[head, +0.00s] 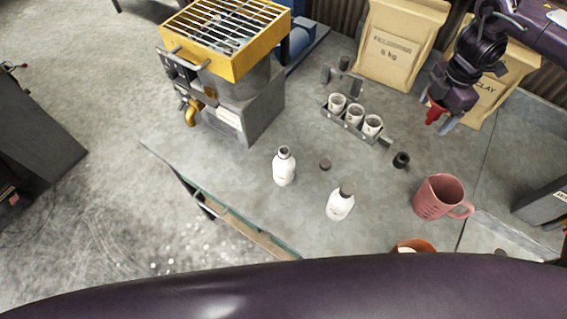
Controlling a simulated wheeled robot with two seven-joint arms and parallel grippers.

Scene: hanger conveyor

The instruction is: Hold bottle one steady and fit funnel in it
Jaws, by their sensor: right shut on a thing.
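Two white bottles stand upright on the grey table. I cannot tell which one is bottle one. My right gripper (440,117) is at the upper right, shut on a small red funnel (434,112), its wide end partly hidden by the fingers. It is well to the right of both bottles and behind them. No gripper touches either bottle. My left gripper does not show.
A rack (351,124) with several white cups stands mid-table. A pink jug (438,197) and a black ring-like part (401,160) are at right. An orange bowl (413,245) is partly hidden at front. Paper sacks (397,45) stand behind; a yellow-topped machine (226,40) at back left.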

